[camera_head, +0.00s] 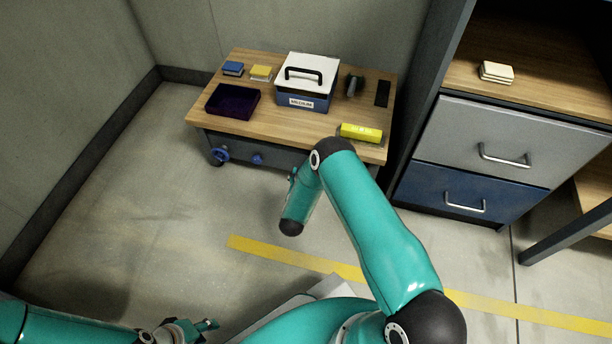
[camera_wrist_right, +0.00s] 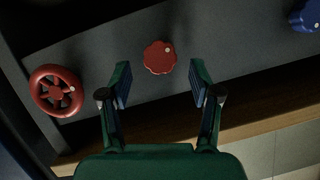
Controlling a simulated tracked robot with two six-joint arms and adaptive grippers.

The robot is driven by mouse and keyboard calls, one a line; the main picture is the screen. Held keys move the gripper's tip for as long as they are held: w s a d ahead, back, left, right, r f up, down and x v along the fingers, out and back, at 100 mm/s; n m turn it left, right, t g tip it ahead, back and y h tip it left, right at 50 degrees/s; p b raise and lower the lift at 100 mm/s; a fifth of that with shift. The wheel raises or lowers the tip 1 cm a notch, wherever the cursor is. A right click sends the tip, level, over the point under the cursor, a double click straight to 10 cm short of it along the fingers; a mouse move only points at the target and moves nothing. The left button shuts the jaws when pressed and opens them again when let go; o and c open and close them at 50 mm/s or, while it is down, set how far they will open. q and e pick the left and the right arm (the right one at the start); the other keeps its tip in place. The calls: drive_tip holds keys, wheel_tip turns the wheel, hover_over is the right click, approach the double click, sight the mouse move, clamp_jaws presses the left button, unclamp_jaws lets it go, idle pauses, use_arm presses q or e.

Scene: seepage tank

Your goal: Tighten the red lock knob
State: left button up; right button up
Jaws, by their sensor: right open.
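A red lobed knob (camera_wrist_right: 160,57) with a pale dot sits on the dark grey panel in the right wrist view; I take it as the red lock knob. My right gripper (camera_wrist_right: 160,78) is open and empty, its fingertips on either side of and a little short of the knob, apart from it. A red handwheel (camera_wrist_right: 57,91) is on the same panel to the left. My arm hides the red knob and handwheel in the head view. My left gripper (camera_head: 203,327) is low at the bottom left of the head view, far from the bench; its jaw opening is unclear.
The wooden bench (camera_head: 205,117) holds a toolbox (camera_head: 305,100), a dark purple tray (camera_head: 232,101), a yellow block (camera_head: 361,132) and small items. A blue handwheel (camera_head: 220,153) and blue knob (camera_head: 257,159) are on its front. A drawer cabinet (camera_head: 470,145) stands right.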

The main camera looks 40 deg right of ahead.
drive_tip(key=shift+b+x, duration=0.4)
drive_tip(key=shift+x, duration=1.05)
drive_tip(key=c, duration=1)
drive_tip(key=shift+d, duration=0.1)
drive_tip(key=shift+c, duration=0.7)
